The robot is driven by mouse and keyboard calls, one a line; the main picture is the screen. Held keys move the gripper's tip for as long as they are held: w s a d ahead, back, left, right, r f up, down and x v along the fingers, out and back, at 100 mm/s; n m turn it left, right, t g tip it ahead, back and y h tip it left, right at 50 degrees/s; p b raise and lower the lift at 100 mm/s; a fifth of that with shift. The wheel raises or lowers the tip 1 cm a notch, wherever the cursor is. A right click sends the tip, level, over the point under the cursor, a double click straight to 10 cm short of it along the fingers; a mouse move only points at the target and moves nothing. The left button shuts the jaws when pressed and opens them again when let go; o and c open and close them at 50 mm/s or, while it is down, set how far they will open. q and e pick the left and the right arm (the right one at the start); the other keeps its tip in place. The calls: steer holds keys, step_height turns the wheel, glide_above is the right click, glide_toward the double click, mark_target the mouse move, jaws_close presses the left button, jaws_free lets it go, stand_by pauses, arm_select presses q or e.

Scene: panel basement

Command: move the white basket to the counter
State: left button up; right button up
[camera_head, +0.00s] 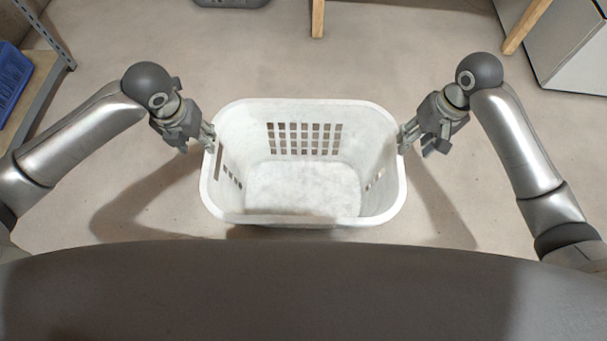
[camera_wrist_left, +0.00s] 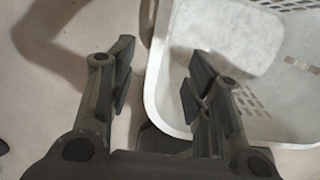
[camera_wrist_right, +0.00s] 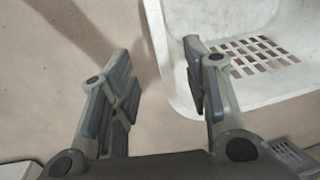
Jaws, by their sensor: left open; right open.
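The white basket (camera_head: 303,213) is an empty, upright laundry basket with slotted walls, standing on the floor in front of me. My left gripper (camera_head: 208,138) is open at its left rim. In the left wrist view, one finger of my left gripper (camera_wrist_left: 160,75) overlaps the basket (camera_wrist_left: 158,85) and the other is outside it. My right gripper (camera_head: 408,137) is open at the right rim. In the right wrist view, the basket wall (camera_wrist_right: 158,40) shows between the fingers of my right gripper (camera_wrist_right: 160,75). I cannot tell whether either gripper touches the rim. I cannot identify the counter.
A metal shelf (camera_head: 55,50) with a blue bin (camera_head: 10,78) stands at the left. Wooden legs (camera_head: 318,18) show at the top, and a light grey cabinet (camera_head: 575,55) is at the upper right. A grey object lies at the top edge. The floor around the basket is clear.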

mark_target(210, 156)
arm_select(q)
steer(key=f, duration=0.3)
steer(key=w+f, duration=0.1)
steer(key=f, duration=0.6)
steer(key=shift+w+f, duration=0.3)
steer(key=shift+f, duration=0.1)
arm_select(e)
steer(key=f, duration=0.3)
steer(key=a+f, duration=0.1)
steer(key=f, duration=0.6)
steer(key=shift+a+f, duration=0.3)
steer(key=shift+f, duration=0.1)
arm_select(q)
jaws_close()
arm_select(e)
jaws_close()
arm_select(q)
steer(key=shift+r, duration=0.1)
arm_select(e)
steer(key=shift+r, duration=0.1)
